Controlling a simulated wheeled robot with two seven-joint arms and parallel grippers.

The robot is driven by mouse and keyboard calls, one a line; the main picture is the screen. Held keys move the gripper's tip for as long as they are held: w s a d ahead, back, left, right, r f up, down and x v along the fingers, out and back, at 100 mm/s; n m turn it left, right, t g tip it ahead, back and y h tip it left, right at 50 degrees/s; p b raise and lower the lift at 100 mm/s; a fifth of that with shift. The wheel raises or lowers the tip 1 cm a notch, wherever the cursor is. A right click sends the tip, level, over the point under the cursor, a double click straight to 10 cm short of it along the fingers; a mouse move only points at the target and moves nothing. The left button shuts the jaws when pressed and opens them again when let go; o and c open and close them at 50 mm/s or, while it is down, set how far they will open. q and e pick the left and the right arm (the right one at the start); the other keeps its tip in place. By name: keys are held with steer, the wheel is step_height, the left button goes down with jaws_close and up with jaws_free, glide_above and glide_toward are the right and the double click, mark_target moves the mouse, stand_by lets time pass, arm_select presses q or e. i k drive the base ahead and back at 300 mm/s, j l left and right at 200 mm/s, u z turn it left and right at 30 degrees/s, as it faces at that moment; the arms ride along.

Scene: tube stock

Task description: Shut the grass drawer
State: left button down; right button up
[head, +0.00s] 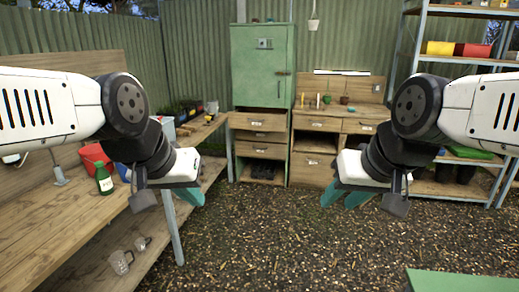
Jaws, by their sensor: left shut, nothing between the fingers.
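Several wooden drawer fronts with small labels stand at the back, in a unit below the green cabinet (262,62) and in the wooden desk beside it. The labels are too small to read, so I cannot tell which is the grass drawer. The top drawer (257,122) under the cabinet seems to jut out. A desk drawer (312,147) has a dark gap above its front. My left gripper (188,195) is shut and empty, near the left bench. My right gripper (345,196) hangs before the desk; its finger gap is unclear. Both are well short of the drawers.
Metal shelving (416,40) stands at the right. A green surface (460,280) is at lower right. The gravel floor between is clear.

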mark_target(264, 119)
steer(key=i+z, duration=0.1)
steer(key=i, duration=0.6)
steer(key=i+j, duration=0.15)
steer(key=i, duration=0.6)
steer(key=i+j+z, duration=0.15)
steer(key=i, duration=0.55)
steer(key=i+l+u, duration=0.2)
steer(key=i, duration=0.3)
steer(key=i+l+u, duration=0.15)
steer(key=i, duration=0.35)
steer(key=i+l+u, duration=0.2)
steer(key=i, duration=0.25)
steer(key=i+l+u, duration=0.15)
steer(key=i+l, duration=0.25)
steer(key=i+l+u, duration=0.4)
steer(key=i+l, duration=0.25)
steer(key=l, duration=0.15)
